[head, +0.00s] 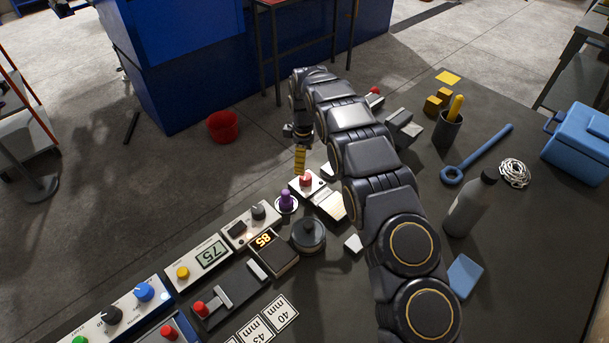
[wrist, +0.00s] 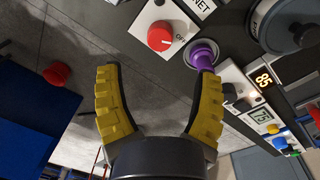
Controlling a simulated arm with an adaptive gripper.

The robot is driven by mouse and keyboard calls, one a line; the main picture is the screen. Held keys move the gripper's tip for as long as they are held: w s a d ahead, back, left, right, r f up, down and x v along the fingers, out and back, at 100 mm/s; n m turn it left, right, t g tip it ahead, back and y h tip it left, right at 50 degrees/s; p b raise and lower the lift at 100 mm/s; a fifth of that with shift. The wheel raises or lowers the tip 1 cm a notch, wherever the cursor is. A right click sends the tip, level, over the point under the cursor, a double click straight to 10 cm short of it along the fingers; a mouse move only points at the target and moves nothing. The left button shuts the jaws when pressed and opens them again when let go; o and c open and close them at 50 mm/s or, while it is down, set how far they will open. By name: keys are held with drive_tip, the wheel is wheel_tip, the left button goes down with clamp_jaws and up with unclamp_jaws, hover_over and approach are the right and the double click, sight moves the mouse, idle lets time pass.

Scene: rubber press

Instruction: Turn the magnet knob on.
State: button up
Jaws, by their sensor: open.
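The magnet knob is a round red knob (head: 306,180) on a small white panel at the table's far edge in the head view. Which way the knob points is too small to tell.
A purple knob (head: 286,200) stands close beside the panel, near my right finger in the wrist view (wrist: 203,56). A dark round weight (head: 308,234) and an "85" display (head: 264,240) are nearby. A red bucket (head: 222,126) is on the floor. Free air lies past the table edge.

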sight(304, 176)
drive_tip(key=f, duration=0.7)
drive_tip(key=shift+w+d+f, duration=0.1)
drive_tip(key=shift+w+f, duration=0.15)
drive_tip(key=shift+f, duration=0.05)
drive_tip(key=c, duration=1.1)
